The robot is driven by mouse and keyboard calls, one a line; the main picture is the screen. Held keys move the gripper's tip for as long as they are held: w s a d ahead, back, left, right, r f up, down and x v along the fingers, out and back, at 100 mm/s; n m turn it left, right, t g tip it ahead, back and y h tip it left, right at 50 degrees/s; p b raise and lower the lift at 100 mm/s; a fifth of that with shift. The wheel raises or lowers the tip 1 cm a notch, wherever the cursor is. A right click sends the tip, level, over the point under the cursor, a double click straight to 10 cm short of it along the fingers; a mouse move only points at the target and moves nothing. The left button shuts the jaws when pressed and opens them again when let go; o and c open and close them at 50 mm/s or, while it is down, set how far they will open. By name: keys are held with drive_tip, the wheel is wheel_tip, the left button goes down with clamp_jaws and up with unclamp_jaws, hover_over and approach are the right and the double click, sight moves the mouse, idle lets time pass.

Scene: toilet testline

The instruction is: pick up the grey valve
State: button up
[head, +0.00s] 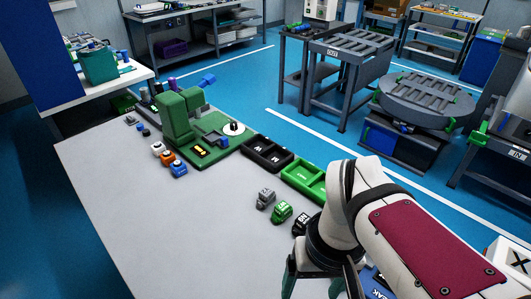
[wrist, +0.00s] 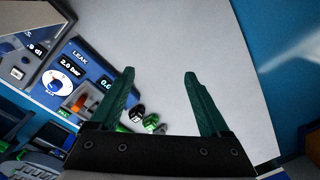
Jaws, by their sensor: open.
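The grey valve (head: 265,198) stands on the light grey table in the head view, at the left end of a short row. A green valve (head: 282,211) is beside it, then a black valve (head: 301,223), partly hidden by my arm. My gripper (head: 311,290) is right of and nearer the camera than the row, its lower part cut off by the frame edge. In the wrist view my gripper (wrist: 160,75) is open with nothing between its green fingers.
A black tray (head: 267,156) and a green tray (head: 300,176) lie behind the row. A green test fixture (head: 177,115) stands further back, with white, orange and blue valves before it. A blue leak panel (wrist: 72,80) is left in the wrist view. The table's left front is clear.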

drive_tip(key=w+n+h, duration=0.1)
drive_tip(key=w+n, duration=0.5)
drive_tip(key=w, duration=0.4)
drive_tip(key=n+t+h, duration=0.3)
drive_tip(key=n, duration=1.8)
hover_over(266, 192)
drive_tip(key=s+a, duration=0.3)
drive_tip(key=s, duration=0.2)
wheel_tip(266, 192, down, 8)
drive_tip(key=shift+n, duration=0.3)
drive_tip(key=x, duration=1)
drive_tip(key=w+a+x, duration=0.1)
drive_tip(key=x, duration=0.5)
drive_tip(key=shift+w+a+f, duration=0.1)
drive_tip(key=shift+w+f, duration=0.05)
clamp_jaws()
